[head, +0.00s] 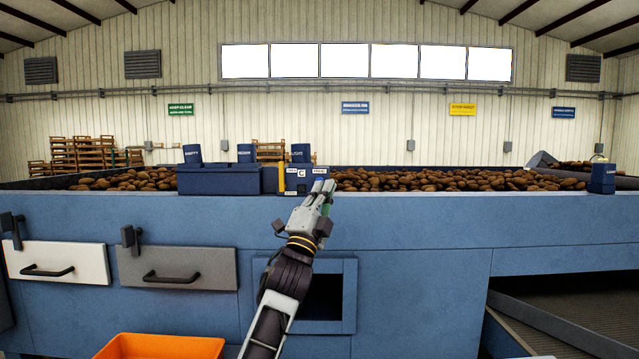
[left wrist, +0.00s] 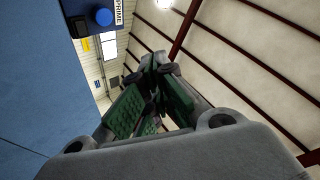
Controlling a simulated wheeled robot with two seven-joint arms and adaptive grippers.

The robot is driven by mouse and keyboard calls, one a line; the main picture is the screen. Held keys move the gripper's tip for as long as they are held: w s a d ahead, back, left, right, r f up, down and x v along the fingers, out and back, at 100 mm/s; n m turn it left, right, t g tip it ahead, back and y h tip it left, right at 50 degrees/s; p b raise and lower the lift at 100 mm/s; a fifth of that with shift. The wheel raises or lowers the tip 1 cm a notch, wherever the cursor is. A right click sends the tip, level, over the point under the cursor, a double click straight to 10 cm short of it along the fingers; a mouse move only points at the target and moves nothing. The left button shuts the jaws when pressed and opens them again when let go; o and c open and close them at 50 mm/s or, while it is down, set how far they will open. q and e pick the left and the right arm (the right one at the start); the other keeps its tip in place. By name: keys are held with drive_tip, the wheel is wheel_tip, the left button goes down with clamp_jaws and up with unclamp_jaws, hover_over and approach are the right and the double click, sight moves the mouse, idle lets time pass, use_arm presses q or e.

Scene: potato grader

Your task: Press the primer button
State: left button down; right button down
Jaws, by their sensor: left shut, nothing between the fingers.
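The primer button (left wrist: 104,17) is a round blue button in the left wrist view, at the top left, on a dark blue panel beside a label that reads PRIME. In the head view the matching label (head: 319,171) sits on the small control panel (head: 291,180) on the machine's top edge. My left gripper (head: 325,186) is shut and empty, its fingertips just in front of and below that label. It also shows in the left wrist view (left wrist: 158,62), apart from the button in the picture. The fingers largely hide the button in the head view. My right gripper is not in view.
The blue grader front (head: 420,250) stands close, with a white drawer (head: 57,262), a grey drawer (head: 178,267) and a square opening (head: 323,297). Potatoes (head: 440,180) lie behind the top edge. An orange bin (head: 160,347) is at lower left. Dark blue boxes (head: 218,180) adjoin the panel's left.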

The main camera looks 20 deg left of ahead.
use_arm(q)
drive_tip(key=w+a, duration=0.2)
drive_tip(key=w, duration=0.6)
drive_tip(key=shift+a, duration=0.15)
drive_tip(key=shift+w+a, duration=0.25)
drive_tip(key=shift+w, duration=0.6)
idle(2.9)
drive_tip(key=shift+s, duration=0.1)
idle(0.4)
drive_tip(key=shift+s+d, duration=0.2)
drive_tip(key=shift+s, duration=0.5)
drive_tip(key=shift+s, duration=0.1)
drive_tip(key=shift+s+d, duration=0.25)
drive_tip(key=shift+s, duration=0.55)
drive_tip(key=shift+s+d, duration=0.2)
drive_tip(key=shift+s, duration=0.55)
drive_tip(key=shift+s+d, duration=0.25)
drive_tip(key=shift+s, duration=0.55)
drive_tip(key=shift+f, duration=0.1)
